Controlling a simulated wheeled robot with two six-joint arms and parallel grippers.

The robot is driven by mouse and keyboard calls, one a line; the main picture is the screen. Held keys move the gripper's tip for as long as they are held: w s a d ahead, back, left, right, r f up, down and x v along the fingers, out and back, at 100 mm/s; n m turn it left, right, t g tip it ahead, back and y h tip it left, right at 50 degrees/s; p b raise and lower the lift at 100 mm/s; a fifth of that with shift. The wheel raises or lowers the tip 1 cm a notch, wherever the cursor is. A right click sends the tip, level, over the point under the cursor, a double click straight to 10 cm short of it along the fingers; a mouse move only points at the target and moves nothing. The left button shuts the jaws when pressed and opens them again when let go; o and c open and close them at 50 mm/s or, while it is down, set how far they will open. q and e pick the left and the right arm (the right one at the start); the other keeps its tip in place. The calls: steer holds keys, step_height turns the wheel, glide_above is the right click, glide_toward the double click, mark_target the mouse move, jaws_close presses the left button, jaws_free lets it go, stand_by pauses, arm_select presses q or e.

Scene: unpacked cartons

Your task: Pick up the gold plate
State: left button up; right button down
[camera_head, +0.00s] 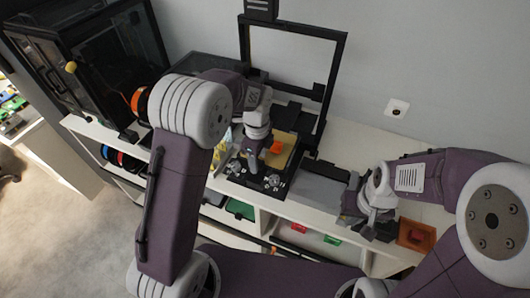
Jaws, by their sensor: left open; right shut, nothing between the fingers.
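The gold plate (286,158) lies on the bed of a black open-frame 3D printer (337,75) on the white bench. A small orange piece (276,147) sits on the plate. My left gripper (253,167) points down at the plate's left front edge, above the printer's black base. It hides part of that edge, and I cannot tell whether it touches the plate. It is open. My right gripper (368,226) is shut and empty over the bench, to the right of the printer and apart from the plate.
An orange-brown open box (416,235) stands just right of my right gripper. A dark enclosed machine (95,70) and an orange spool (140,103) are at the left. Shelves with coloured bins (240,209) lie below the bench top (345,140).

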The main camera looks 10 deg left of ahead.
arm_select(q)
steer(key=shift+f, duration=0.4)
jaws_close()
steer(key=shift+r, duration=0.15)
steer(key=shift+r, duration=1.95)
steer(key=s+d+r+b, duration=0.1)
steer(key=s+d+r, duration=0.2)
steer(key=d+r, duration=0.4)
steer(key=d, duration=0.4)
steer(key=shift+s, duration=0.25)
